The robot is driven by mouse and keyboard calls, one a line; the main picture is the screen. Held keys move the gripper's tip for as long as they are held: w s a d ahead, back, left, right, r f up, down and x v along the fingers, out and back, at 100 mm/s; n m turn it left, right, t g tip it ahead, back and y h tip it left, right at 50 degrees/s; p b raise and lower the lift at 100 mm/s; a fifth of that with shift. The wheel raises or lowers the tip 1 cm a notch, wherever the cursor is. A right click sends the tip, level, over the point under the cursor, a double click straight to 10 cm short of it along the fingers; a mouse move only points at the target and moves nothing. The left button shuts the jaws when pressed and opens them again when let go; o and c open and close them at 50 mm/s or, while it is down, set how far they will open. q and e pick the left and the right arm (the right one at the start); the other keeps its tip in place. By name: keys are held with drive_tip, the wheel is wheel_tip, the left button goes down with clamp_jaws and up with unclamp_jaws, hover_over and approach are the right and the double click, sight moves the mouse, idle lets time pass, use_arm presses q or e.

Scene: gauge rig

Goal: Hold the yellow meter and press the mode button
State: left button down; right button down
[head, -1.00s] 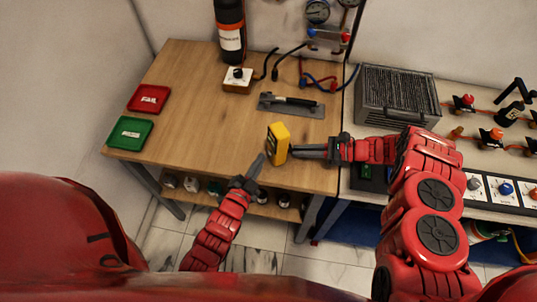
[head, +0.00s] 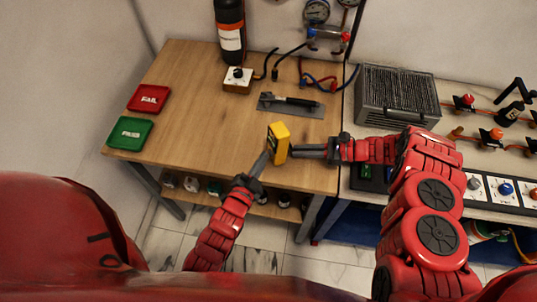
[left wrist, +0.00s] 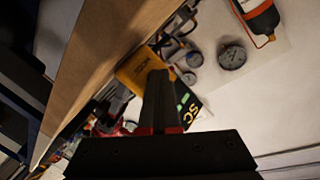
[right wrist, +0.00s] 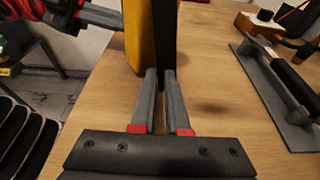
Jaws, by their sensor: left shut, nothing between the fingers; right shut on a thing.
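The yellow meter (head: 282,140) stands upright near the front edge of the wooden bench, its dark face turned left. My right gripper (head: 294,151) is shut on it from the right; the right wrist view shows the fingers (right wrist: 160,75) at the meter's lower part (right wrist: 139,35). My left gripper (head: 266,155) is shut and empty, its tips at or very near the meter's face. In the left wrist view the left fingers (left wrist: 160,85) cover part of the meter (left wrist: 136,70). The mode button cannot be made out, and contact is unclear.
A grey plate (head: 272,104) with a black handle lies behind the meter. A white-topped knob box (head: 238,80) stands farther back. A red FAIL tray (head: 149,99) and a green PASS tray (head: 130,133) lie at the left. The bench between is clear.

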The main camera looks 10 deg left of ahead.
use_arm(q)
drive_tip(key=shift+s+a, duration=0.1)
drive_tip(key=shift+a, duration=0.05)
drive_tip(key=shift+s+a, duration=0.45)
drive_tip(key=shift+a, duration=0.1)
drive_tip(key=shift+s+a+r, duration=0.1)
drive_tip(key=shift+s+a, duration=1.55)
drive_tip(key=shift+a, duration=0.3)
use_arm(e)
drive_tip(key=c, duration=0.8)
unclamp_jaws()
drive_tip(key=shift+c, duration=0.2)
drive_tip(key=v, duration=1.1)
drive_tip(key=shift+d+r, duration=0.15)
drive_tip(key=shift+d, duration=0.3)
